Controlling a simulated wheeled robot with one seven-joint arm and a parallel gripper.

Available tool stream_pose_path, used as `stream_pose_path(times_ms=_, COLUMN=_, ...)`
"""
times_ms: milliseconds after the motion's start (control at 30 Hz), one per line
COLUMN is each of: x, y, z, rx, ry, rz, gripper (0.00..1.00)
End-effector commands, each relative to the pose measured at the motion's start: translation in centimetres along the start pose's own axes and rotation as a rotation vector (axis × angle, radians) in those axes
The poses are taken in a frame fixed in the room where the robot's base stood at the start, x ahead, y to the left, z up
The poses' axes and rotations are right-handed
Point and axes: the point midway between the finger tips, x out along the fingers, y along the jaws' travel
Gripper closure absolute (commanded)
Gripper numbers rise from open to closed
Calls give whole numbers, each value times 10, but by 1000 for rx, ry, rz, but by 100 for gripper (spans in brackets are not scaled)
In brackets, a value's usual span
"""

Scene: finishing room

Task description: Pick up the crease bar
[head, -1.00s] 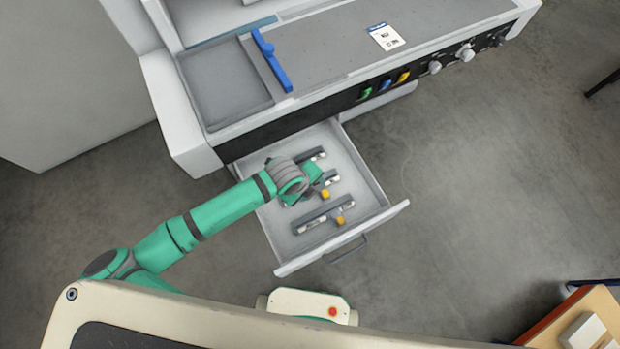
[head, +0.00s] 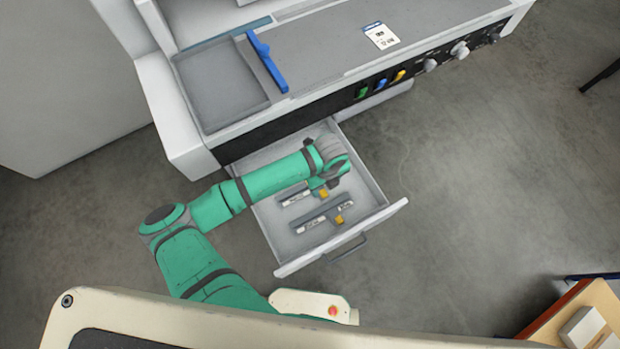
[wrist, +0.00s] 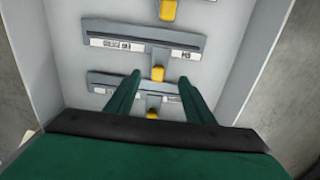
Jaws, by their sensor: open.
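Several grey bars with white labels and yellow tabs lie in the open drawer (head: 375,212). I cannot read the labels, so I cannot tell which is the crease bar. In the head view, one bar (head: 322,215) lies near the drawer front and another (head: 297,198) behind it, partly covered by my arm. In the wrist view, a bar (wrist: 143,42) lies beyond my fingertips and another (wrist: 105,79) partly behind my fingers, its yellow tab (wrist: 152,114) between them. My gripper (wrist: 160,77) is open and empty over the drawer; its height above the bars is unclear.
The drawer sits below a grey machine bench with a blue bar (head: 268,62), a white label card (head: 381,36) and knobs (head: 460,49) on its front. The drawer walls surround the bars. A wooden table (head: 570,318) stands at lower right. Floor right of the drawer is clear.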

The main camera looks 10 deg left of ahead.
Motion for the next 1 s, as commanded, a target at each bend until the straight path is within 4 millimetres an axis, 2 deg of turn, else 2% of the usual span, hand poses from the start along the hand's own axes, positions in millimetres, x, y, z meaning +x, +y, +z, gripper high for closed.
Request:
stream_pose_path(times_ms=167, x=15, y=2, z=3, rx=-3, ry=1, rz=3, gripper=52)
stream_pose_path(times_ms=400, x=46, y=3, z=6, rx=-1, ry=1, rz=1, gripper=52)
stream_pose_path(times_ms=733, x=54, y=3, z=7, rx=0, ry=0, rz=0, gripper=52)
stream_pose_path(times_ms=767, x=54, y=3, z=7, rx=0, ry=0, rz=0, gripper=56)
stream_pose_path(times_ms=933, x=53, y=3, z=7, rx=0, ry=0, rz=0, gripper=97)
stream_pose_path(times_ms=1000, x=53, y=3, z=7, rx=1, ry=-1, rz=0, gripper=98)
